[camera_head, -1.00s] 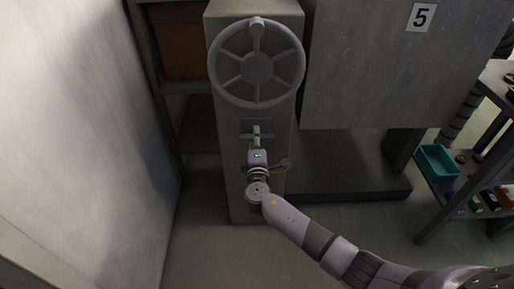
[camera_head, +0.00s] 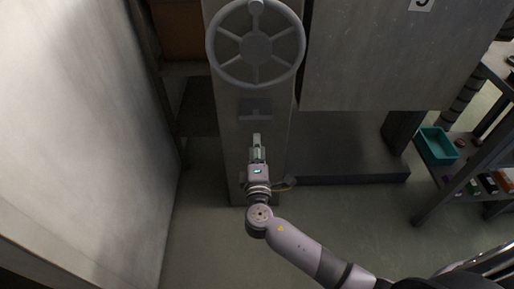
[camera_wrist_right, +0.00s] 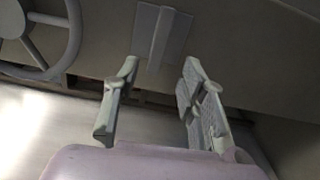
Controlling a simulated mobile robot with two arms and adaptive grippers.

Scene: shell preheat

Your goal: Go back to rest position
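My right gripper (camera_head: 257,140) is in front of the grey column (camera_head: 228,130), below its spoked handwheel (camera_head: 256,44). In the right wrist view the gripper (camera_wrist_right: 160,82) is open, with nothing between its two fingers. A flat plate with a raised bar (camera_wrist_right: 161,36) is on the column face just beyond the fingertips, apart from them. The plate also shows in the head view (camera_head: 256,109), above the gripper. Part of the handwheel (camera_wrist_right: 40,35) shows at the upper left of the wrist view. My left gripper is in neither view.
A large grey panel marked with a number (camera_head: 385,60) stands right of the column, with a dark base (camera_head: 345,155) below it. A pale wall (camera_head: 75,140) is at left. A shelf with a teal bin (camera_head: 437,146) stands at right. The floor in front is clear.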

